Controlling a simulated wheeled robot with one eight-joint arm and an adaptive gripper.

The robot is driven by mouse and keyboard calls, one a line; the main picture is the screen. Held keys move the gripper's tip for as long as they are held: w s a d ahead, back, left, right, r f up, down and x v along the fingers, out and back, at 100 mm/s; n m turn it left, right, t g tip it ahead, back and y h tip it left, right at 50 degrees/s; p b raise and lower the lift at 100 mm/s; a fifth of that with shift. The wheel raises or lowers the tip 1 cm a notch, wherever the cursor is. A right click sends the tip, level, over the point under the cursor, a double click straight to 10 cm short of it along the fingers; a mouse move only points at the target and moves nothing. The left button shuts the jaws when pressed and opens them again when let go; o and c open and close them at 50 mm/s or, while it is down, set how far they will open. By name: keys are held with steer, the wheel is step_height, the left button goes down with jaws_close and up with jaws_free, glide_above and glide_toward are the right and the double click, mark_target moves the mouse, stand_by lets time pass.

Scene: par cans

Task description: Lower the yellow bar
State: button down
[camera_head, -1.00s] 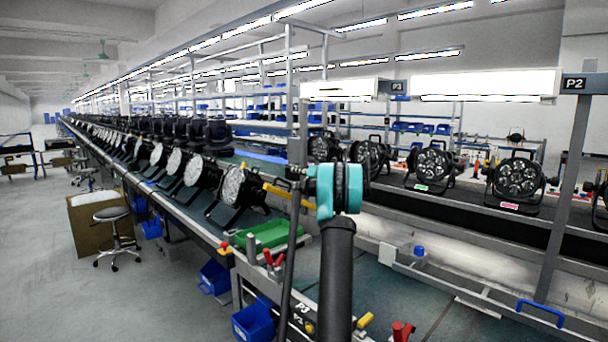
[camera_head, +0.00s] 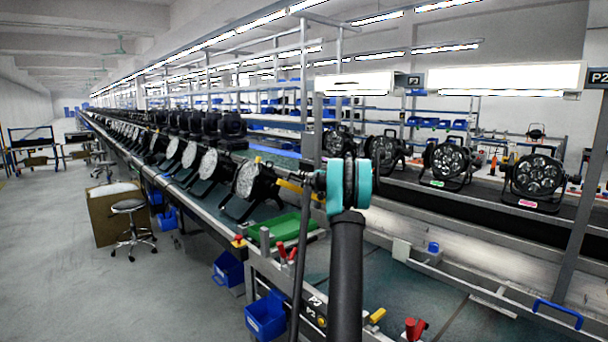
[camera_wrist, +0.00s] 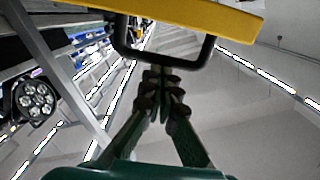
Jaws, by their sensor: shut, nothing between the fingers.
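The yellow bar (camera_wrist: 205,14) crosses the top of the wrist view, with a black U-shaped handle (camera_wrist: 122,42) on it. In the head view a short stretch of the yellow bar (camera_head: 296,188) shows behind my arm, at the near end of the line of lamps. My gripper (camera_wrist: 164,74) is shut and empty. Its fingertips overlap the handle's crosspiece in the wrist view; I cannot tell whether they touch it. In the head view my arm hides the fingers.
A green tray (camera_head: 282,230) lies on the workbench below the arm. Round lamps (camera_head: 446,163) stand on the shelf at right. A grey post (camera_head: 585,205) stands at far right. A stool (camera_head: 130,208) and blue bins (camera_head: 266,316) are at left. The grey floor at left is open.

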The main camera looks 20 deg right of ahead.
steer(key=s+a+f+n, duration=0.1)
steer(key=a+f+n, duration=0.2)
steer(key=f, duration=0.6)
steer(key=s+a+f+n, duration=0.2)
steer(key=a+f, duration=0.3)
steer(key=f, duration=0.3)
steer(key=shift+f+n, duration=0.35)
steer(key=shift+n, duration=0.05)
